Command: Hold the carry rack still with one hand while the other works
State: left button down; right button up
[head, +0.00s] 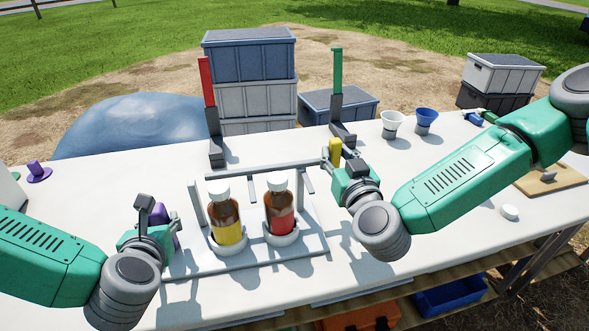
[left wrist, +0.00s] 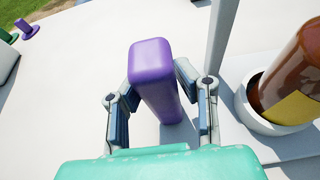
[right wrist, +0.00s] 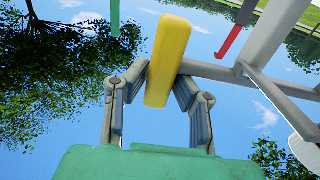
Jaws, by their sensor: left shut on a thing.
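The grey carry rack (head: 194,207), with posts and a top bar (head: 262,168), stands on the white table. It holds two brown, white-capped bottles, one with a yellow label (head: 228,235) and one with a red label (head: 280,222). My left gripper (head: 160,222) is left of the rack, shut on an upright purple block (left wrist: 155,70), partly hidden in the head view. My right gripper (head: 343,170) is at the bar's right end, its fingers closed against a yellow block (right wrist: 168,55). I cannot tell how either block joins the rack.
A red-topped stand (head: 207,85) and a green-topped stand (head: 337,80) rise behind the rack. White (head: 391,124) and blue (head: 426,118) cups stand at the back right. A white cap (head: 509,212) and a wooden board (head: 550,178) lie right. The front right tabletop is clear.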

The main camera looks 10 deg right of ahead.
jog(key=shift+a, duration=1.7)
jog(key=o, duration=1)
jog(key=shift+s, duration=5.95)
pick_arm(q)
jog(key=c, duration=1.1)
grip_release()
jog(key=shift+c, duration=0.2)
